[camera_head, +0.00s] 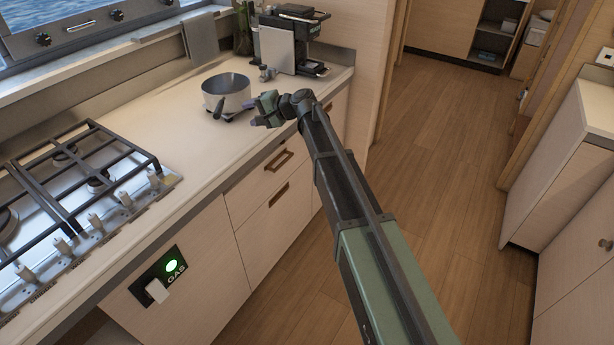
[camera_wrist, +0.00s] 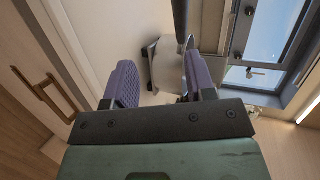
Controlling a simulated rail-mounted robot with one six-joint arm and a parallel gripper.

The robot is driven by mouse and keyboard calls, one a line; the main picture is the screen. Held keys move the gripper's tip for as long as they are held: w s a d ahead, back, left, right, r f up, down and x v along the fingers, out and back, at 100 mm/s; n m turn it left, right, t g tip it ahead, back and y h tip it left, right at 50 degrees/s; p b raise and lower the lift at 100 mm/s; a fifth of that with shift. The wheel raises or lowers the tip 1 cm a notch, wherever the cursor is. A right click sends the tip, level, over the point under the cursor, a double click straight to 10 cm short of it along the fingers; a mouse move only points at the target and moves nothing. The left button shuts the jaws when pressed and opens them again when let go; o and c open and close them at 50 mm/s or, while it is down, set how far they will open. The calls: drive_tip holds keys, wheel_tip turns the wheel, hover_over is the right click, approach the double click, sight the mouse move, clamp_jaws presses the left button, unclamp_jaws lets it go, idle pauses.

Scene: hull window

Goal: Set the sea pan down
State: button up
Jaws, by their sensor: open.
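The sea pan (camera_head: 226,98) is a round metal pan with a dark handle on its near side. In the head view it appears upright on the pale counter (camera_head: 160,125), right of the stove. My gripper (camera_head: 252,112) is just right of the pan, close to the counter's front edge. In the wrist view my gripper (camera_wrist: 160,62) has its two purple pads wide apart. The pan (camera_wrist: 162,66) shows beyond the pads, partly hidden behind the right one. I see nothing clamped between the pads. I cannot tell whether a pad touches the pan.
A gas stove (camera_head: 75,185) with a dark grate fills the counter's left part. A coffee machine (camera_head: 290,42) stands behind my gripper, at the counter's far end. A grey towel (camera_head: 200,40) hangs behind the pan. The counter between stove and pan is clear.

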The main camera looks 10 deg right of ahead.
drive_tip(key=s+d+f+n+g+h, duration=0.2)
drive_tip(key=s+d+f+h, duration=0.1)
drive_tip(key=s, duration=0.9)
drive_tip(key=s+d+f+n+g+h, duration=0.2)
drive_tip(key=s+d+f+h, duration=0.2)
drive_tip(key=s+d, duration=0.3)
drive_tip(key=s+d+f+n+g+h, duration=0.2)
drive_tip(key=s+d+f+g+h, duration=0.1)
drive_tip(key=s, duration=1.5)
drive_tip(key=d+f+h, duration=0.1)
drive_tip(key=d+h, duration=0.1)
drive_tip(key=shift+d, duration=0.35)
drive_tip(key=shift+f, duration=0.1)
drive_tip(key=shift+r+p, duration=0.35)
